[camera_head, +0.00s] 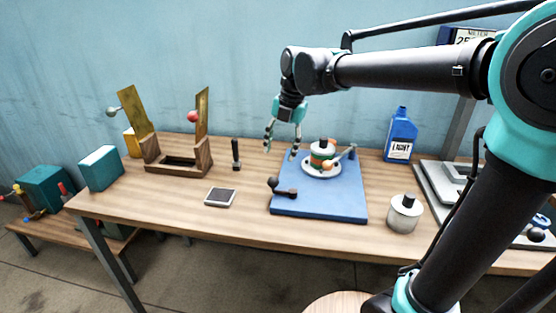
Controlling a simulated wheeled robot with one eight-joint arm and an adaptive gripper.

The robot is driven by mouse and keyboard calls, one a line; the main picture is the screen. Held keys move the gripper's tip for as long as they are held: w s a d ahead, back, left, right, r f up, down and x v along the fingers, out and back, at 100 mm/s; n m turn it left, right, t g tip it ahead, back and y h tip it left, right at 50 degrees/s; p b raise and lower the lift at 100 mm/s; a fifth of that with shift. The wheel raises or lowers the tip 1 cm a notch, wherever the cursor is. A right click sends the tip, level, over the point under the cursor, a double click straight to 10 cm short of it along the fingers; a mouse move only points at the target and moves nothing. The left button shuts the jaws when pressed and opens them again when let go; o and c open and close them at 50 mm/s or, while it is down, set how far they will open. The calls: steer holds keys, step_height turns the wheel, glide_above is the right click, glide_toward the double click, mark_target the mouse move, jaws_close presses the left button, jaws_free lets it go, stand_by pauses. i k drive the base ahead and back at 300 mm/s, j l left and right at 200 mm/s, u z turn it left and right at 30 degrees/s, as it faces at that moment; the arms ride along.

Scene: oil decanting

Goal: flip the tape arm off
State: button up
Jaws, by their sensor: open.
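A small jar (322,150) with a black cap and orange and green bands stands on a round white dish (310,169) on a blue mat (320,205). A light-coloured arm (342,156) with an orange knob at its near end crosses the front right of the jar; it looks like the tape arm. Whether it touches the jar cannot be told. My gripper (280,153) points down, open and empty, at the left back of the mat, left of the jar and apart from it.
A black-knobbed lever (284,188) lies on the mat's left side. A wooden stand (178,161) with two upright plates, a dark-topped pad (220,197), a black-capped pot (404,213) and a blue bottle (401,136) surround it. The table front is mostly clear.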

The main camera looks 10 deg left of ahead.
mark_target(328, 165)
steer(key=k, duration=1)
